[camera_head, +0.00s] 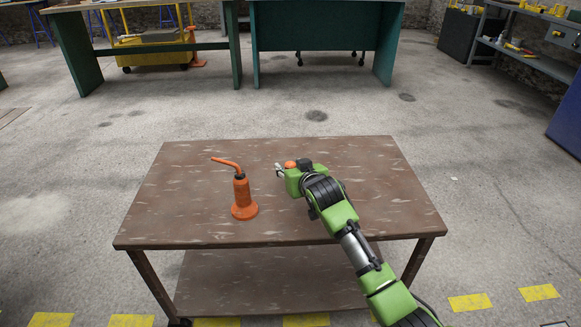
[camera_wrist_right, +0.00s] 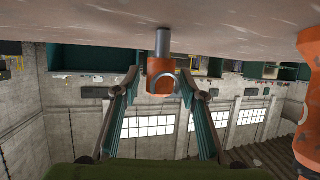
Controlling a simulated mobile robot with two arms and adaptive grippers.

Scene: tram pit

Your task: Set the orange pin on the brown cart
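The brown cart (camera_head: 330,225) stands in front of me with a flat top and a lower shelf. The orange pin (camera_head: 289,164) shows as a small orange top beside my right gripper (camera_head: 281,170) on the far half of the cart. In the right wrist view, which is upside down, the orange pin (camera_wrist_right: 160,75) has an orange ringed head and a grey shaft that reaches to the cart top (camera_wrist_right: 90,20). My right gripper's fingers (camera_wrist_right: 159,82) are spread on both sides of the head, with small gaps visible. My left gripper is not in view.
An orange oil can (camera_head: 243,195) with a bent spout stands on the cart, left of my right arm. The cart top is clear at its left and right ends. Green workbenches (camera_head: 320,40) stand farther back, with open floor between.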

